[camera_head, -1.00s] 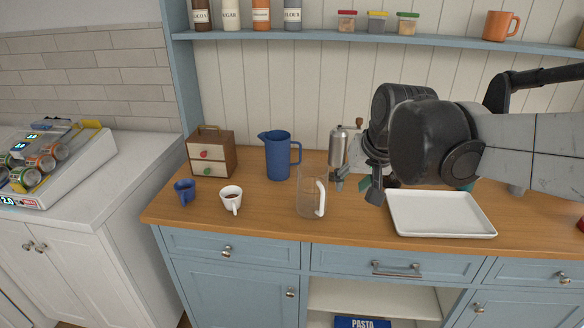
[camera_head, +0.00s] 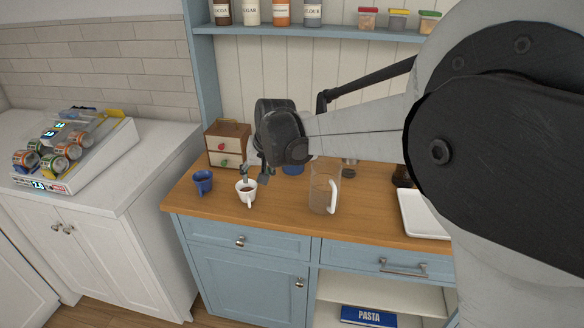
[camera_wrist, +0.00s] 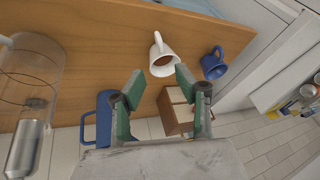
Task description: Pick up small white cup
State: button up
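The small white cup (camera_head: 246,192) stands upright on the wooden counter with dark brown contents. In the wrist view the white cup (camera_wrist: 161,58) lies just beyond my fingertips, between their lines, with its handle pointing away. My gripper (camera_wrist: 154,86) is open, its two green-padded fingers apart with nothing between them. In the head view my gripper (camera_head: 256,176) hangs just above and behind the white cup. Whether a finger touches the cup cannot be told from the head view.
A small blue cup (camera_head: 203,182) stands left of the white cup. A clear glass pitcher (camera_head: 321,192) stands to its right. A small drawer box (camera_head: 226,147) and a blue pitcher (camera_wrist: 103,118) stand behind. A white tray (camera_head: 421,216) lies further right.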

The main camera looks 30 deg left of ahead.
aim_at(249, 196)
jog(key=x, duration=1.3)
jog(key=shift+r+p, duration=0.1)
jog(key=shift+p, duration=0.3)
jog(key=shift+c, duration=0.5)
grip_shut()
